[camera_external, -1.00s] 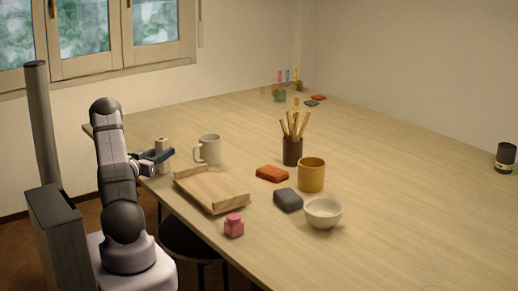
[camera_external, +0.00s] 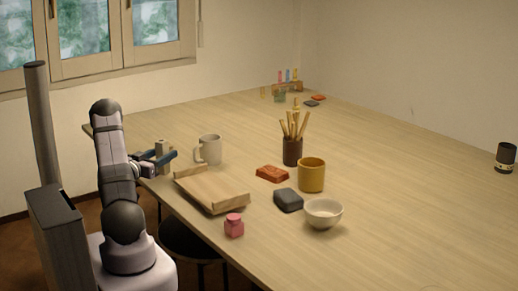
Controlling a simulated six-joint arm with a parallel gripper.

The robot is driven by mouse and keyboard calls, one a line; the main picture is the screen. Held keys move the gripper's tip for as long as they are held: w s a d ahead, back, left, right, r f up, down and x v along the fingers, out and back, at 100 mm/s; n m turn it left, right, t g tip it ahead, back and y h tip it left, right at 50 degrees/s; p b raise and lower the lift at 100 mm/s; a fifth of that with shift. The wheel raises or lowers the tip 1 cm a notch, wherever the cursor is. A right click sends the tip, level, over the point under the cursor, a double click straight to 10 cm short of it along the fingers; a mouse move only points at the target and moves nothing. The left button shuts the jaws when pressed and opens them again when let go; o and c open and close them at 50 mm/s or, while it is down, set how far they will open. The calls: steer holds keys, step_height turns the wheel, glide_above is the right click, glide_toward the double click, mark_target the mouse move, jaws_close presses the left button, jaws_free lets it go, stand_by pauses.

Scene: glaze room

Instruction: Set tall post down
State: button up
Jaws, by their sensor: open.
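The tall post (camera_external: 164,146) is a pale wooden upright piece near the table's left edge. It stands upright at my gripper (camera_external: 164,158), whose dark blue fingers are open on either side of it. The fingers hide part of the post's lower half, and I cannot tell whether they touch it. Its foot appears to be at the tabletop, but the contact is too small to see clearly.
A grey mug (camera_external: 209,149) stands just right of the post. A wooden tray (camera_external: 212,190) lies in front, with a pink jar (camera_external: 234,226) nearby. A brush holder (camera_external: 292,152), orange block (camera_external: 272,173), yellow cup (camera_external: 311,175), grey block (camera_external: 288,199) and bowl (camera_external: 323,213) stand farther right.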

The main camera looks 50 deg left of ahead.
mark_target(155, 146)
steer(key=shift+o, duration=0.4)
steer(key=b+v, duration=0.3)
steer(key=v, duration=0.4)
steer(key=shift+s+d+r, duration=0.1)
steer(key=shift+d+r, duration=0.05)
steer(key=shift+d, duration=0.05)
steer(key=shift+a+r+b, duration=0.1)
steer(key=shift+r+b, duration=0.25)
steer(key=shift+b, duration=0.15)
steer(key=shift+r+b, duration=0.85)
steer(key=shift+r, duration=0.4)
steer(key=shift+p+x, duration=0.55)
steer(key=shift+x, duration=0.8)
steer(key=shift+p+x, duration=0.75)
steer(key=shift+x, duration=1.55)
steer(key=shift+a, duration=0.1)
jaws_close()
